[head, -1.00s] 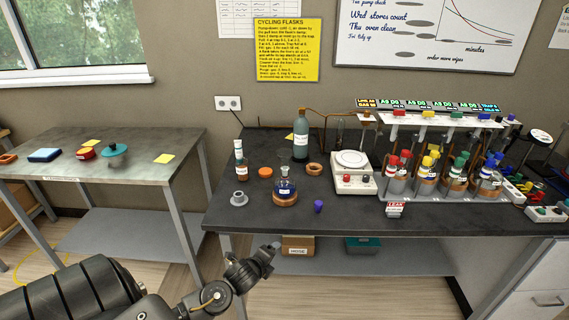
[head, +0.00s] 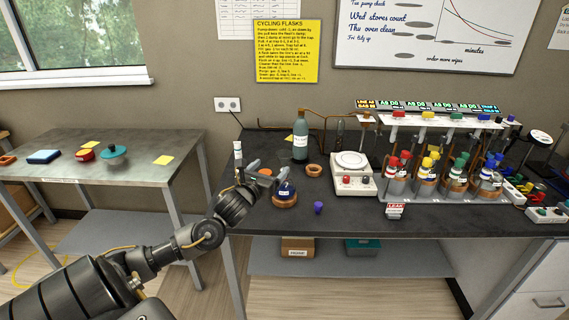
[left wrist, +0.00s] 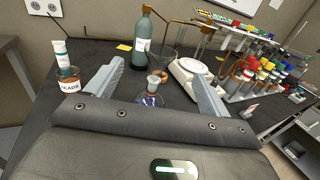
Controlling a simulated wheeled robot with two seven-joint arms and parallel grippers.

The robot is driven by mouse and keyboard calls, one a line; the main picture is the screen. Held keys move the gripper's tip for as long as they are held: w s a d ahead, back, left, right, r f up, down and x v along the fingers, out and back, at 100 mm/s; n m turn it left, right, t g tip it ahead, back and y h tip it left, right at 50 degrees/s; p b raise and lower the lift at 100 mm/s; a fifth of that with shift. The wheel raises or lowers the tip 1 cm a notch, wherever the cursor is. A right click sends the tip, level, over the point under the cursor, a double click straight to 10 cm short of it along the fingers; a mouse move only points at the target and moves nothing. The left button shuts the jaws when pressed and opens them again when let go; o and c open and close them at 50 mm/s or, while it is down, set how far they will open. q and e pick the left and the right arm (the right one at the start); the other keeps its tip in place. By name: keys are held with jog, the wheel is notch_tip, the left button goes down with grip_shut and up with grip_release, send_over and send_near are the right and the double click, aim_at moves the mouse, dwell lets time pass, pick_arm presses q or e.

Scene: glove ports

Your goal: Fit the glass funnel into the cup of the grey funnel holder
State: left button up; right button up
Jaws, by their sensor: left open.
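A clear cone-shaped glass, which looks like the glass funnel (left wrist: 162,60), shows faintly in the left wrist view. It appears above the neck of a blue flask (head: 285,190); whether it sits in the neck is hard to tell. My left gripper (head: 265,172) is open and empty, over the bench's left part, just left of the flask in the head view. In the left wrist view the flask's neck and the glass show between the two spread fingers (left wrist: 158,84). The small grey cup, apparently the funnel holder, is hidden behind my left arm now. My right gripper is out of view.
A tall green bottle (head: 300,140), a cork ring (head: 314,170), a scale (head: 352,175) and a purple stopper (head: 318,207) are nearby. The flask rack (head: 440,190) fills the right.

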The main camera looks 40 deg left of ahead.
pick_arm(q)
jog(key=p, duration=0.2)
send_near(285, 154)
jog(key=w+r, duration=0.1)
jog(key=w, duration=0.1)
jog(key=p+x, duration=0.2)
jog(key=x, duration=0.3)
jog(key=shift+d+r, duration=0.1)
jog(key=shift+r, duration=0.05)
jog(key=shift+w, duration=0.6)
jog(key=shift+c, duration=0.4)
jog(key=c, duration=1)
